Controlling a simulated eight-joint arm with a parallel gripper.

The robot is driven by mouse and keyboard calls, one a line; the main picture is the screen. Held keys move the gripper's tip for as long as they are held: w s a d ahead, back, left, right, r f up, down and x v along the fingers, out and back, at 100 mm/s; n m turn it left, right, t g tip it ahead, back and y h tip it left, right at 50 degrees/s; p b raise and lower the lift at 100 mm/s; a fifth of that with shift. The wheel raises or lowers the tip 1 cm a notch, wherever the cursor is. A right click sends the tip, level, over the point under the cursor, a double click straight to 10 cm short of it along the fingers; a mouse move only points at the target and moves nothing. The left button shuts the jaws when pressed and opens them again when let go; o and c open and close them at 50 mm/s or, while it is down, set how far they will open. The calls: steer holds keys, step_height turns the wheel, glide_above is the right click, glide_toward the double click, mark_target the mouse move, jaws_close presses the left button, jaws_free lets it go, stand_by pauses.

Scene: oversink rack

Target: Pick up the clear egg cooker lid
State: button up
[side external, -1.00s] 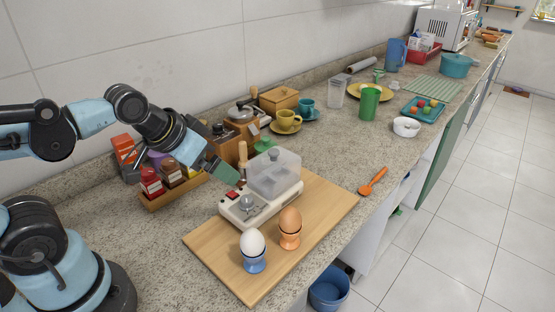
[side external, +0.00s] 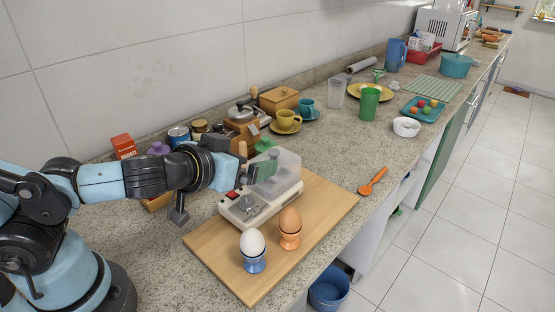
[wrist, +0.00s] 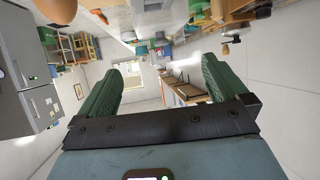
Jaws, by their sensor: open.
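The cooker stands on a wooden board (side external: 325,200). My gripper (side external: 254,172) is level at the lid's left side, at about the lid's height, and partly covers it. I cannot tell whether it touches the lid. In the wrist view my gripper (wrist: 165,78) shows two green fingers wide apart, with nothing clearly between them.
A white egg (side external: 252,242) in a blue cup and a brown egg (side external: 290,219) in an orange cup stand on the board's front. Jars and a wooden grinder crowd behind my arm. An orange spoon (side external: 373,181) lies right of the board, with bare counter around it.

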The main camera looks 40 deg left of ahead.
mark_target(274, 153)
steer(key=shift+x, duration=3.2)
steer(key=shift+r+x, duration=0.1)
steer(key=shift+x, duration=1.3)
steer(key=shift+r+x, duration=0.15)
steer(key=shift+x, duration=1.2)
steer(key=shift+w, duration=0.1)
steer(key=c, duration=0.8)
